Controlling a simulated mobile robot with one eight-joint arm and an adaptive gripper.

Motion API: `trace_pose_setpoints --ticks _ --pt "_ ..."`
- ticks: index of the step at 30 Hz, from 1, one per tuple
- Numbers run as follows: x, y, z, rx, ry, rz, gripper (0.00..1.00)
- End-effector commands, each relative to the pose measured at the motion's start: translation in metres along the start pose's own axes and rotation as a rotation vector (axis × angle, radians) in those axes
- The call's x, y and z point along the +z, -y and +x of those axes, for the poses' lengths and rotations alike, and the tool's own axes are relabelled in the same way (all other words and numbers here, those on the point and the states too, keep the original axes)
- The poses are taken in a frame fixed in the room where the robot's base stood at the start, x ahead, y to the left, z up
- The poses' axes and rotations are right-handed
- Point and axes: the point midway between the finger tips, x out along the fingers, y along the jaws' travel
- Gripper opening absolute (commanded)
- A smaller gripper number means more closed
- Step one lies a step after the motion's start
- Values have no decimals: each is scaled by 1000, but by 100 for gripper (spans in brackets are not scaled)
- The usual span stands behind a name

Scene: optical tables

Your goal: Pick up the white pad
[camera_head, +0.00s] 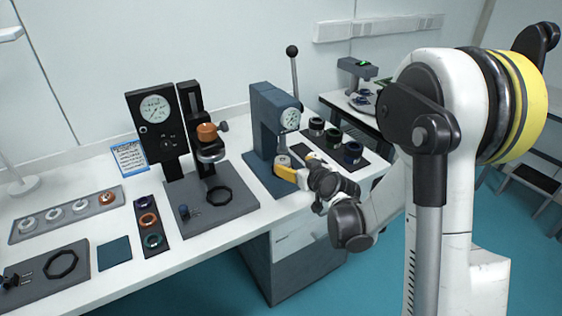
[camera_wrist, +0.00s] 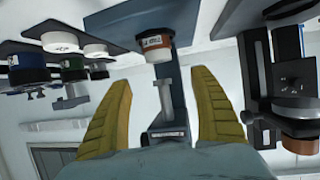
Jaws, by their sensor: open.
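A short white cylinder with a dark printed mark and a brownish band (camera_wrist: 157,43) appears to be the white pad. It stands on the base plate of the blue-grey lever press, and its top shows in the head view (camera_head: 283,160). My gripper (camera_head: 290,179) has yellow fingers and is at the front of this press. In the wrist view my gripper (camera_wrist: 162,80) is open, with the fingers spread either side of the press. The cylinder shows between and beyond the fingertips, and nothing is held. One finger partly hides the press base in the head view.
The lever press (camera_head: 268,125) rises close behind my gripper. A dark tray (camera_head: 335,146) with several cylinders is to its right. A dial-gauge stand (camera_head: 158,130) is to its left. A bare teal mat (camera_head: 114,252) lies farther left near the front edge.

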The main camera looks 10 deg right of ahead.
Motion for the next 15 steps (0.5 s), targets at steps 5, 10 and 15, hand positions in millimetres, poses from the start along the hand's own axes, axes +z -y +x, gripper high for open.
trace_pose_setpoints --ticks 5,10,15 --pt "2 1 23 -2 -1 -2 73" --pt "2 0 50 -1 0 -1 73" --pt "4 0 63 -1 0 0 73"
